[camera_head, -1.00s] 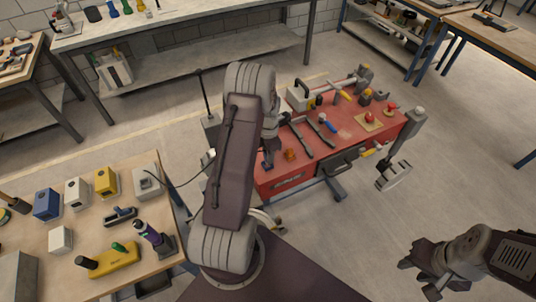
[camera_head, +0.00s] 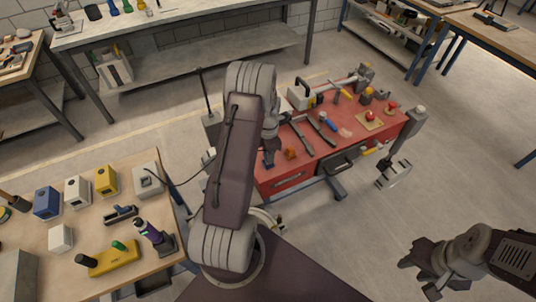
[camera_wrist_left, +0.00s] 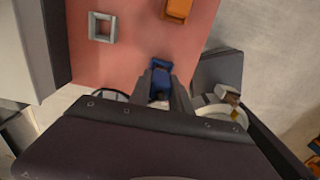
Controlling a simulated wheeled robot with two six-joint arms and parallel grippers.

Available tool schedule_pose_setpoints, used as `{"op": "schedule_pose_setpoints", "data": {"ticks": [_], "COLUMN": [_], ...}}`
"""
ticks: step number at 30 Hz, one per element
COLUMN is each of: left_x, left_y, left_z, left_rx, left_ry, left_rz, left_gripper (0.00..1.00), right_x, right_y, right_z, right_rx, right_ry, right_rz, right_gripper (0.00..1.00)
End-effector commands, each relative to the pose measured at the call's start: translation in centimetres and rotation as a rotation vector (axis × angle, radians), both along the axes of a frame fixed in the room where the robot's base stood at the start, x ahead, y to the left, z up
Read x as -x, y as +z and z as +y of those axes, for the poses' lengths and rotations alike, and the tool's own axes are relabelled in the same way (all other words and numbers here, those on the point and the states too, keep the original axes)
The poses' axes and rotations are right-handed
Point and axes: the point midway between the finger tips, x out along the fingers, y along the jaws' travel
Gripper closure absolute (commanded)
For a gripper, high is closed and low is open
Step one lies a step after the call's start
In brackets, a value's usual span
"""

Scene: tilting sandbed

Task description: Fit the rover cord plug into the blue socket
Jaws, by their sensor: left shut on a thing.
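A blue box with a dark opening (camera_head: 46,204), which looks like the blue socket, stands on the wooden table at left. A black cord (camera_head: 180,184) runs from a grey box (camera_head: 148,181) on that table and passes behind my left arm. My left gripper (camera_head: 267,160) is over the red bed's near left part, shut on what looks like the cord's plug. In the left wrist view, a blue piece (camera_wrist_left: 161,70) shows at the fingertips; I cannot tell whether it is part of the plug. My right gripper (camera_head: 418,277) looks open and empty at lower right.
The red bed (camera_head: 345,142) carries tools, an orange block (camera_head: 290,154) and, in the wrist view, a grey square frame (camera_wrist_left: 102,27). A white box (camera_head: 77,192), a yellow box (camera_head: 105,182) and a yellow holder (camera_head: 113,258) crowd the wooden table.

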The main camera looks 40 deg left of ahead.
Motion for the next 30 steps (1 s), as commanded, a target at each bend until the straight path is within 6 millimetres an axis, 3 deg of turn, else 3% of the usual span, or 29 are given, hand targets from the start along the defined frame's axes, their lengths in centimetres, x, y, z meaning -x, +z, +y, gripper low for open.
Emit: {"op": "schedule_pose_setpoints", "data": {"ticks": [30], "left_x": [0.0], "left_y": [-1.7], "left_z": [-0.1], "left_rx": [0.0], "left_ry": [0.0], "left_rz": [0.0], "left_gripper": [1.0], "right_x": [0.0], "right_y": [-1.1], "right_z": [0.0], "right_rx": [0.0], "right_ry": [0.0], "right_rz": [0.0], "right_gripper": [0.64]}}
